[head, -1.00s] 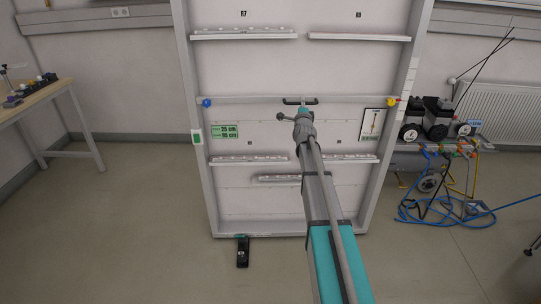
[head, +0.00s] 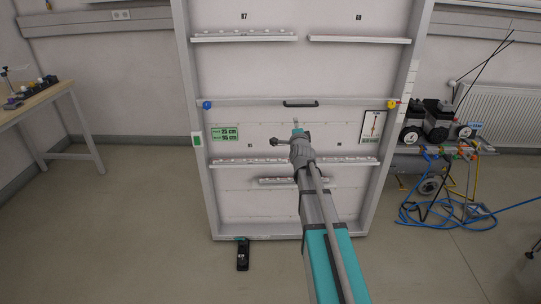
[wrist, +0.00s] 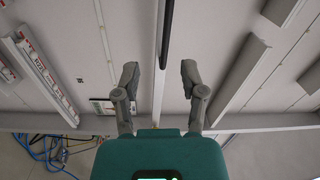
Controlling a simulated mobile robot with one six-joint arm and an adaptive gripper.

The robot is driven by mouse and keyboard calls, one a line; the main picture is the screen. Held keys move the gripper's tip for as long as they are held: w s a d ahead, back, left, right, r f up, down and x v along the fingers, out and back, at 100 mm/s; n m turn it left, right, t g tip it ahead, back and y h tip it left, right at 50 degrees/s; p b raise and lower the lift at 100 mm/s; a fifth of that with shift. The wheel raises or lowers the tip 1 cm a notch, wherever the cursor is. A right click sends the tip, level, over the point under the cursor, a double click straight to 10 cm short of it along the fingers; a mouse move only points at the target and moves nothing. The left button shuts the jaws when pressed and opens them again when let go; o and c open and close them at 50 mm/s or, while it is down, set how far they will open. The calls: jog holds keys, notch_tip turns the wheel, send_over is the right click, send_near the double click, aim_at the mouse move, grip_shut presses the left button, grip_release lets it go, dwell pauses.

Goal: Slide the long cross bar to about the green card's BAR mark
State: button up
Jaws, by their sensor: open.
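The long cross bar (head: 245,103) is a pale horizontal rail across the frame, with a blue piece at its left end and a yellow one at its right. A black handle (head: 301,104) sits at its middle. The green card (head: 225,134) hangs below the bar at left; its two lines end in cm values, but the small words are hard to read. My gripper (head: 298,128) appears just below the handle. In the wrist view my gripper (wrist: 160,75) is open and empty, its fingers either side of the bar's line, with the handle (wrist: 168,30) beyond the fingertips.
Lit ledges (head: 245,38) cross the frame above and below the bar. A white picture card (head: 373,126) hangs at right. A compressor with blue hoses (head: 435,150) stands right of the frame, a table (head: 45,100) at left. A black object (head: 243,254) lies on the floor.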

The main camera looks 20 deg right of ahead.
jog(key=s+a+f+n+g+y+p, duration=0.2)
jog(key=s+a+n+g+p, duration=0.1)
jog(key=s+a+n+g, duration=0.1)
jog(key=s+a+f+n+g+y+p, duration=0.2)
jog(key=s+a+n, duration=0.4)
jog(key=a, duration=0.3)
jog(key=shift+s+a+f+g+y+p, duration=0.25)
jog(key=shift+g+y+p, duration=0.25)
jog(key=shift+g+p, duration=0.6)
jog(key=shift+w+d, duration=0.1)
jog(key=shift+f, duration=0.1)
jog(key=s+a+f+n+g, duration=0.2)
jog(key=s+n+g, duration=0.1)
jog(key=s, duration=0.4)
jog(key=s+a+f+n+g, duration=0.2)
jog(key=s+a+n+g, duration=0.1)
jog(key=s, duration=0.5)
jog(key=s+a+f+n+g, duration=0.2)
jog(key=s+n+g, duration=0.1)
jog(key=s, duration=0.5)
jog(key=shift+s+a+f+g, duration=0.15)
jog(key=shift+s+f+g, duration=0.05)
jog(key=shift+f+g, duration=0.15)
